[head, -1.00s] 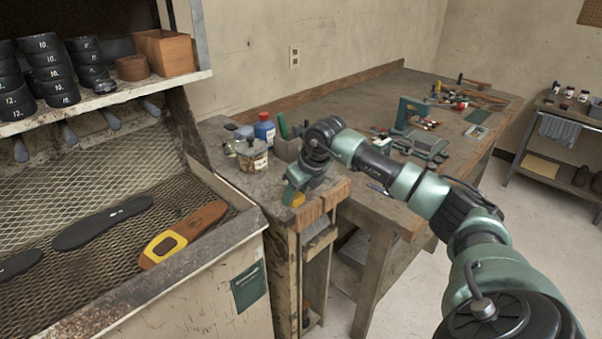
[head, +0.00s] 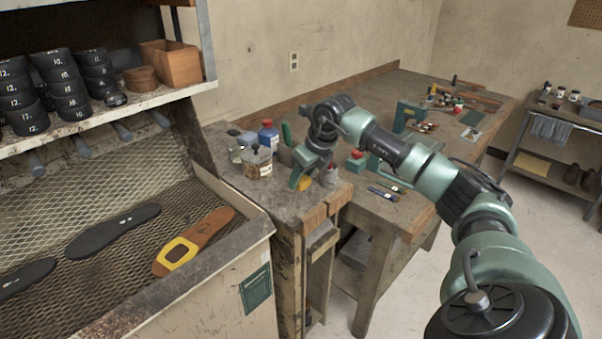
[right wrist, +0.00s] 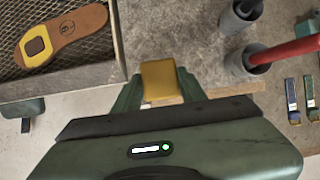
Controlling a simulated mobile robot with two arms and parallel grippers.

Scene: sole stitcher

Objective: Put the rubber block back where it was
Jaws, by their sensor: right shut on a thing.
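The amber-yellow rubber block (head: 305,183) is between the fingers of my right gripper (head: 301,178), over the front part of the small wooden stand's top (head: 285,204). In the right wrist view the block (right wrist: 160,80) shows clearly, with a green finger of the right gripper (right wrist: 160,88) on each side of it. Whether the block touches the stand's top I cannot tell. My left gripper is not in view.
Jars and a blue bottle (head: 268,136) stand behind the gripper. Grey cups (right wrist: 240,62) stand to its right in the wrist view. A brown sole with a yellow patch (head: 192,240) lies on the mesh tray at left. Brushes (head: 385,191) lie on the bench.

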